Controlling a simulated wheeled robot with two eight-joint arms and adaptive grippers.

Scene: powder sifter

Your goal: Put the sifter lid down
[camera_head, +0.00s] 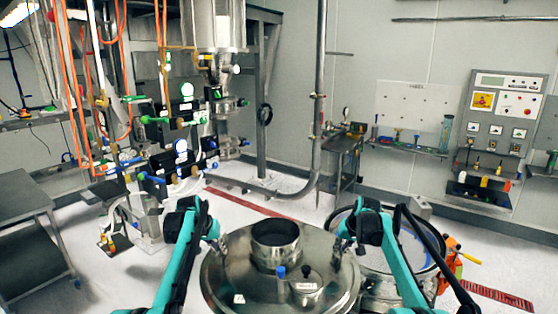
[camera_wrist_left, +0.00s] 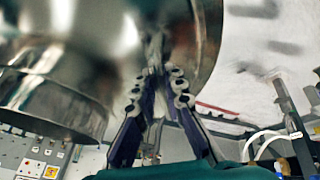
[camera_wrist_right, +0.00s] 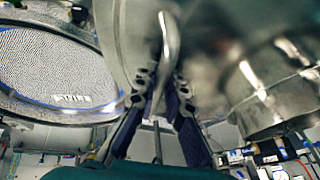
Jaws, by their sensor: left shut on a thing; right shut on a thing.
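The sifter lid (camera_head: 225,285) is a round shiny steel cover with a wide raised collar in its middle. It is at the bottom centre of the head view, left of the open sifter (camera_head: 437,262), and overlaps its near left edge. My left gripper (camera_head: 222,246) is shut on the lid's left side; its fingers (camera_wrist_left: 160,82) meet there in the left wrist view. My right gripper (camera_head: 338,246) is shut on a lid handle (camera_wrist_right: 170,45) on the right side. The sifter's mesh (camera_wrist_right: 50,65) shows uncovered in the right wrist view. The lid's underside is hidden in the head view.
A grey metal table (camera_head: 25,235) stands at the left. Valves and orange hoses (camera_head: 70,80) hang at the back left. A vertical pipe (camera_head: 318,110) rises behind the lid. An orange and yellow device (camera_head: 450,262) is right of the sifter. White floor lies between.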

